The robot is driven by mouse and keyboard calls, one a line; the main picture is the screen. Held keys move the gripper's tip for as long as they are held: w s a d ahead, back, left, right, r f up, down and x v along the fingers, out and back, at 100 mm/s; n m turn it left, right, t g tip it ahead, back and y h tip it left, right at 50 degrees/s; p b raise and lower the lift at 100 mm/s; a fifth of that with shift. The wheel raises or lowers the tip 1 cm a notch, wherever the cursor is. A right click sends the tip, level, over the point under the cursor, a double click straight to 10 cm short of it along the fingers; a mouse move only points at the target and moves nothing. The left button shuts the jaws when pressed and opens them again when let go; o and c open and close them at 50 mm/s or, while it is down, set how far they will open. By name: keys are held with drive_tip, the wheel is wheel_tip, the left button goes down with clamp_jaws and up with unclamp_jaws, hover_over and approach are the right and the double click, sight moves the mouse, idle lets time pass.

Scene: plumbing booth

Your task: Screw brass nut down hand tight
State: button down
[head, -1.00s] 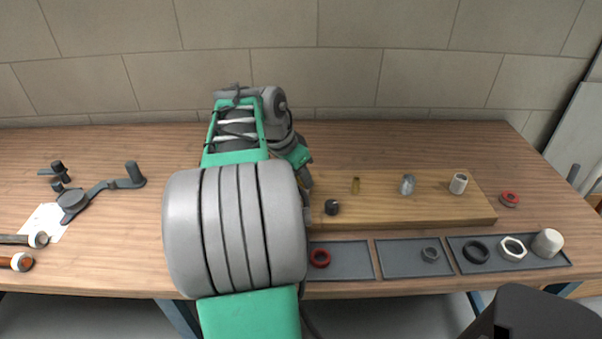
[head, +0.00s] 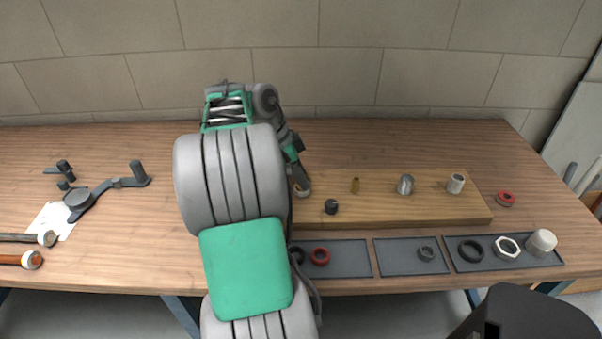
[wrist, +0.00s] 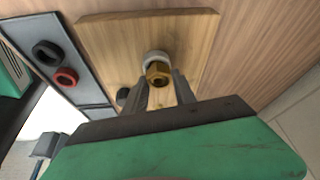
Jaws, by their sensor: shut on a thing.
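The brass nut (wrist: 158,74) shows in the wrist view at the end of a pale pipe stub (wrist: 154,56) on the wooden board. My gripper (wrist: 160,82) is shut on the nut, with one grey finger on each side of it. The threads are hidden, so how far down the nut sits cannot be told. In the head view my gripper (head: 301,182) is at the left end of the wooden board (head: 450,211), beside a pale round part. The nut itself is not clear there.
A dark fitting (head: 331,206), a small brass stub (head: 355,185), a grey dome (head: 406,185) and a pale stub (head: 456,183) stand on the board. A grey tray (head: 345,260) in front holds a red ring (head: 320,256) and a black ring (head: 297,255).

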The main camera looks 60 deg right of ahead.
drive_tip(key=shift+d+m+g+y+p, duration=0.1)
drive_tip(key=shift+m+g+y+p, duration=0.3)
drive_tip(key=shift+m, duration=0.8)
drive_tip(key=shift+d+m+g+y+p, duration=0.1)
drive_tip(key=shift+m+y+p, duration=0.3)
drive_tip(key=shift+m+p, duration=0.6)
drive_tip(key=shift+m, duration=0.3)
drive_tip(key=shift+m, duration=0.3)
drive_tip(key=shift+d+f+m+y+p, duration=0.1)
drive_tip(key=shift+m+y+p, duration=0.6)
drive_tip(key=shift+m, duration=0.6)
drive_tip(key=shift+m+y+p, duration=0.5)
drive_tip(key=shift+m+p, duration=0.4)
drive_tip(key=shift+m, duration=0.4)
drive_tip(key=shift+c, duration=0.7)
unclamp_jaws()
